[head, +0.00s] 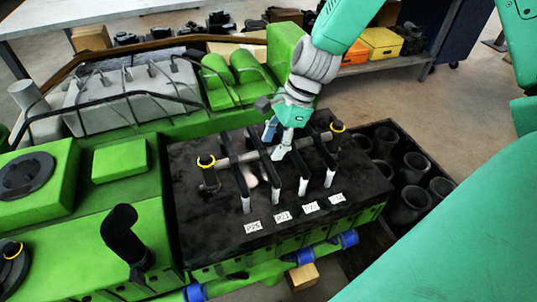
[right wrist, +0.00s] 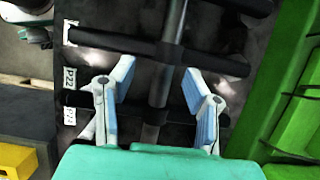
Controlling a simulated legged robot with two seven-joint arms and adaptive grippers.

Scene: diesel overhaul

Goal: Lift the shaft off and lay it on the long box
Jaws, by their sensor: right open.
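The grey shaft (head: 236,159) lies across the black top of the green engine (head: 185,185), crossing several dark arms with pale ends. A post with a yellow ring stands near each end. My right gripper (head: 278,143) is above the middle of the shaft, pointing down. In the right wrist view the gripper (right wrist: 158,70) is open, with the shaft (right wrist: 168,50) running between its two apart fingers. I cannot tell how far the fingertips reach below it. A long dark box (head: 431,153) stands right of the engine, holding several dark cylinders. My left gripper is not in view.
White labels (head: 282,216) lie on the block in front of the shaft. A black bent pipe (head: 124,235) rises at the front left. A shelf at the back holds orange and yellow boxes (head: 381,43). Floor is clear between the shelf and the dark box.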

